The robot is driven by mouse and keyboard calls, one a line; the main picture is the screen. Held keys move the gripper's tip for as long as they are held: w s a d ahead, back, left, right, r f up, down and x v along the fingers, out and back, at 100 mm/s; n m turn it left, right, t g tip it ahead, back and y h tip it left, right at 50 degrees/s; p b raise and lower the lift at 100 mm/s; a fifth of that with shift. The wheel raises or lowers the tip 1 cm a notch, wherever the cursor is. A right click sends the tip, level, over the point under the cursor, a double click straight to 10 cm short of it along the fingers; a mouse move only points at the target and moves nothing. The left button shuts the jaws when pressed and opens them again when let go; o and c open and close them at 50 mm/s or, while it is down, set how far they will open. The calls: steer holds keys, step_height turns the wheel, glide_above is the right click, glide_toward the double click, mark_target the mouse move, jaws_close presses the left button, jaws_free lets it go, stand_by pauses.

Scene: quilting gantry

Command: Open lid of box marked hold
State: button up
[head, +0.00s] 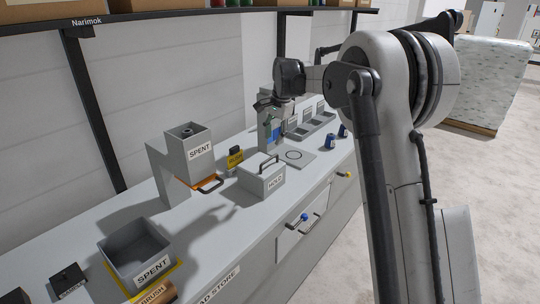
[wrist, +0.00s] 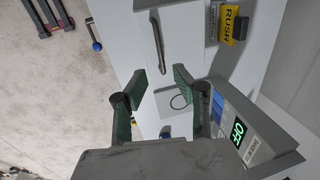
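The box marked HOLD (head: 262,181) is a light grey box on the counter, with a dark bar handle (head: 268,161) on top. Its lid looks shut. In the wrist view the box top (wrist: 182,40) is at the upper middle, with the handle (wrist: 157,42) running lengthwise near its left side. My gripper (head: 266,104) is raised above the counter, beyond the box, near the grey device. In the wrist view my gripper (wrist: 160,80) is open, its green-padded fingers apart with nothing between them. It is clear of the handle.
A plate with a ring (head: 294,155) lies beyond the box. Drawers front the counter.

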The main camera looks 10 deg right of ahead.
mark_target(270, 159)
steer(key=f, duration=0.3)
steer(key=w+f, duration=0.1)
steer(key=f, duration=0.2)
steer(key=a+f+p, duration=0.1)
steer(key=f, duration=0.2)
steer(key=shift+w, duration=0.2)
jaws_close()
